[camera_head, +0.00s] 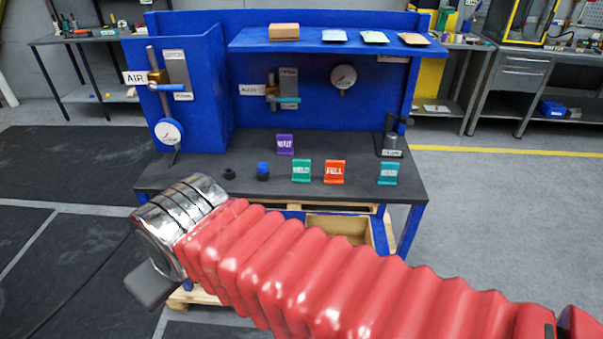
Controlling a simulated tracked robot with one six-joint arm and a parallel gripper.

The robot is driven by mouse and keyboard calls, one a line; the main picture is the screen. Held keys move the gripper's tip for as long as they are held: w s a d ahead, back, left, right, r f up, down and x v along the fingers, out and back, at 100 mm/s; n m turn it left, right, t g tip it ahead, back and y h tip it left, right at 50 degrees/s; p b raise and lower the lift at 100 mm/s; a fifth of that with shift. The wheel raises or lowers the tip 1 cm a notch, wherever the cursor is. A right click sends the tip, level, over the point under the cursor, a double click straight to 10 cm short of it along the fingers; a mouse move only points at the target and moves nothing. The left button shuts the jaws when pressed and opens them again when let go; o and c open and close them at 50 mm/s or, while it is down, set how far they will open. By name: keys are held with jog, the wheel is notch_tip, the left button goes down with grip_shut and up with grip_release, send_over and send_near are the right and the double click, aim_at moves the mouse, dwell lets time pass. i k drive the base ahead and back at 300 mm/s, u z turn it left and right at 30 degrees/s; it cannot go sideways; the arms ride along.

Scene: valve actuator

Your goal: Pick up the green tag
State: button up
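The green tag (301,171) stands on the black bench top (232,197) near its front edge, with white lettering on its face. An orange tag (335,171) stands close to its right. My gripper (150,287) shows only as a dark grey piece below the chrome wrist, at the lower left in front of the bench. It is well apart from the green tag. Its fingers are mostly hidden, so I cannot tell whether it is open or holds anything.
A purple tag (285,144) stands behind the green one, and a teal tag (388,173) stands at the right. A blue-capped knob (263,170) is left of the green tag. A blue shelf (340,47) overhangs the back. My red arm crosses in front of the bench.

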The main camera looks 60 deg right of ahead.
aim_at(300, 167)
jog(key=z, duration=0.05)
jog(key=i, duration=1)
jog(key=u, duration=0.05)
